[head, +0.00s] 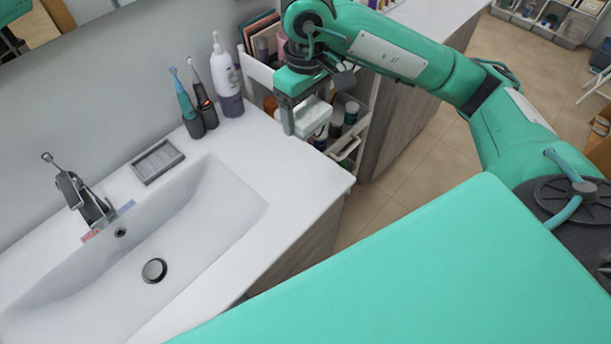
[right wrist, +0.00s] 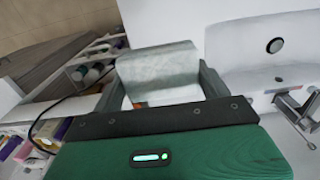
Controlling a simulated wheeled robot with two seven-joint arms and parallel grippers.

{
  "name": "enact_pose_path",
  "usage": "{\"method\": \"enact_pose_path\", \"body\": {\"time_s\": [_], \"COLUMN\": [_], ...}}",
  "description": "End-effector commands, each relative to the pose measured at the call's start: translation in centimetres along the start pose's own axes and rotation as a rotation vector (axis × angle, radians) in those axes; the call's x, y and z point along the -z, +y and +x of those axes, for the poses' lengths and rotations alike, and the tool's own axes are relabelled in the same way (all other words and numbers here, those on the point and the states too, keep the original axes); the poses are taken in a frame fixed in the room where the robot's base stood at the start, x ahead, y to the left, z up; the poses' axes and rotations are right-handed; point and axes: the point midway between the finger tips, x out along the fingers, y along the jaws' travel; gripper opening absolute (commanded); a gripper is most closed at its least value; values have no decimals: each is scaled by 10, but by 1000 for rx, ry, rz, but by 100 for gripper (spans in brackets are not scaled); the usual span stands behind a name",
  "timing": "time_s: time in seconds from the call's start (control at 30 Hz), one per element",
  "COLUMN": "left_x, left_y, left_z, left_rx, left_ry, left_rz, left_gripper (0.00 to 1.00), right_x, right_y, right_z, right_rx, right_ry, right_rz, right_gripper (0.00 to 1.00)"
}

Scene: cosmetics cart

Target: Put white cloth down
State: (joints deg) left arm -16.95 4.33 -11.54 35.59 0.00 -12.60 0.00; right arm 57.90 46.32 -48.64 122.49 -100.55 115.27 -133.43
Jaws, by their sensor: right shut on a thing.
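The white cloth (head: 313,115) is a small pale folded block in the head view, held by my right gripper (head: 303,117) above the cosmetics cart (head: 344,150), close to the right edge of the sink counter. In the right wrist view, the cloth (right wrist: 158,72) fills the space between the two fingers of my right gripper (right wrist: 157,85), which are shut on it. The cart's shelves show at the left of the wrist view. Part of the cart is hidden behind the cloth and my gripper in the head view. My left gripper is not in view.
The white sink counter (head: 285,165) has a basin (head: 190,235), a faucet (head: 83,200), a grey soap tray (head: 158,161), electric toothbrushes (head: 190,105) and a white and purple bottle (head: 227,80). Bottles and jars (head: 350,112) stand in the cart. The counter's right front part is clear.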

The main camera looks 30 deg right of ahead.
Motion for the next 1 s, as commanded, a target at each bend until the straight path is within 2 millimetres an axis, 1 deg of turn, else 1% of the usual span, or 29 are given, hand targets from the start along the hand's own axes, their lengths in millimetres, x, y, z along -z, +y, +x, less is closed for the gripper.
{"method": "enact_pose_path", "body": {"time_s": [0.13,0.27,0.37,0.7,0.8,0.9,1.0], "left_x": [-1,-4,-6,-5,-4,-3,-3], "left_y": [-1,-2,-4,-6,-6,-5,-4], "left_z": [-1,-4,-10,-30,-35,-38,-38], "left_rx": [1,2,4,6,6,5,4], "left_ry": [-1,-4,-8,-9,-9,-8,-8], "left_rz": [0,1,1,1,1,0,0], "left_gripper": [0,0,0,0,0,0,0], "right_x": [0,0,-1,-2,-1,-1,0], "right_y": [-1,-1,-1,-1,-1,-1,-1], "right_z": [6,23,40,114,132,145,152], "right_rx": [3,5,4,3,4,2,3], "right_ry": [-3,-4,-7,-6,-4,-2,0], "right_rz": [-1,1,2,3,3,1,2], "right_gripper": [52,52,52,52,52,52,52]}}
